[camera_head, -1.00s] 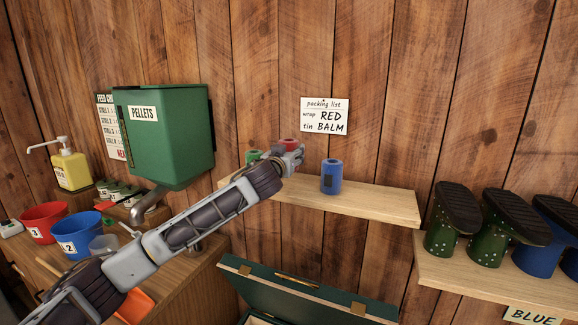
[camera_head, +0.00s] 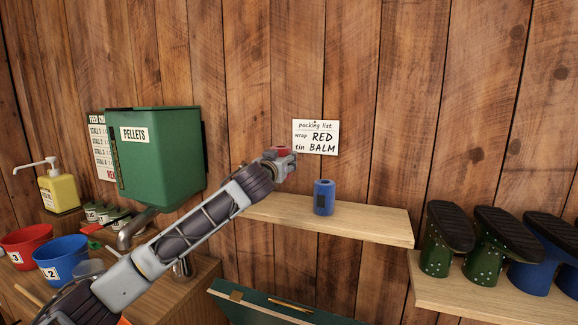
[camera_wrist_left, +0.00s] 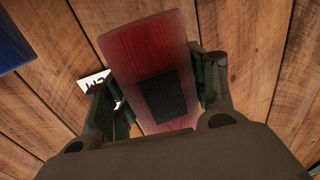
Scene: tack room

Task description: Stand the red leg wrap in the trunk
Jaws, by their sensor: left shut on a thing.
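My left gripper (camera_head: 283,162) is shut on the red leg wrap (camera_head: 281,151), holding it above the left part of the wall shelf. In the head view only a bit of its red top shows past the gripper. In the left wrist view the red wrap (camera_wrist_left: 147,45) sits between the two fingers (camera_wrist_left: 158,95), with a dark patch facing the camera. The green trunk (camera_head: 262,309) is at the bottom of the head view; only its raised lid shows, and its inside is out of view. My right gripper is not in view.
A blue wrap (camera_head: 324,198) stands on the wall shelf (camera_head: 350,224), right of my gripper. The packing list (camera_head: 316,137) hangs above. A green pellet bin (camera_head: 158,155) is at the left, above buckets on a bench. Boots stand on a lower shelf (camera_head: 480,297) at right.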

